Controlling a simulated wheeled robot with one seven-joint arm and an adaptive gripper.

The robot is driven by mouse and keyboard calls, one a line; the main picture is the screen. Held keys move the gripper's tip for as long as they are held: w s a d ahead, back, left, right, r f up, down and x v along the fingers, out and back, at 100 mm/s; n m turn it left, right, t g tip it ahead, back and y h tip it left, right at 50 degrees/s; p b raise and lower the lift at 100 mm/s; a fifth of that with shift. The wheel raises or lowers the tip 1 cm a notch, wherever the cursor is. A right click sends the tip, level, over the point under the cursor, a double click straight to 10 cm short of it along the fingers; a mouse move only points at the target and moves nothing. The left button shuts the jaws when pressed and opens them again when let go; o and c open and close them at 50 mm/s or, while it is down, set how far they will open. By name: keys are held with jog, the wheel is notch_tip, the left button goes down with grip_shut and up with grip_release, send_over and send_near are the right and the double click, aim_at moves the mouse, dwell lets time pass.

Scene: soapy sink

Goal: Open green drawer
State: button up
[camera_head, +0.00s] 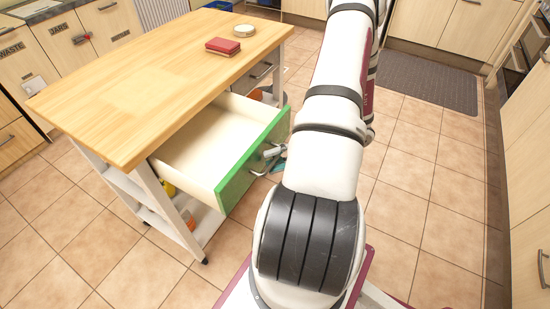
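The green drawer (236,181) is pulled well out from under the wooden top of the kitchen island. Its front panel is green, and its pale inside (207,140) looks empty. My gripper (270,158) is at the outer face of the green front, around the place of the metal handle.
The island's wooden top (150,90) holds a red sponge-like block (222,46) and a small round tin (243,31). Open shelves and a caster are below the drawer. Tiled floor (405,215) is clear to the right, with a dark mat (428,82) beyond. Cabinets line the right edge.

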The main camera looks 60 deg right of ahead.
jog(key=v, duration=1.1)
jog(key=shift+s+d, duration=0.25)
jog(key=shift+r, duration=0.1)
jog(key=w+a+r+n+g+h+p, duration=0.1)
jog(key=w+a+r+n+g+p, duration=0.15)
jog(key=a+r+n+g, duration=0.35)
jog(key=w+a+r+n+g+h+p, duration=0.1)
jog(key=w+a+r+n, duration=0.3)
jog(key=r+n, duration=0.4)
jog(key=w+a+r+n+g+h+p, duration=0.1)
jog(key=w+a+r+n+g, duration=0.35)
jog(key=r+n, duration=0.3)
jog(key=s+a+r+n+t+h+p, duration=0.2)
jog(key=a+r+n, duration=0.5)
jog(key=n, duration=0.5)
jog(key=s+a+r+n+t+h+p, duration=0.2)
jog(key=s+a+r+n+h+p, duration=0.2)
jog(key=a+n, duration=0.6)
notch_tip(320, 180, up, 4)
jog(key=s+n+h, duration=0.2)
jog(key=h, duration=0.1)
jog(key=shift+a+t, duration=0.35)
jog(key=shift+d+n, duration=0.1)
jog(key=shift+n, duration=0.15)
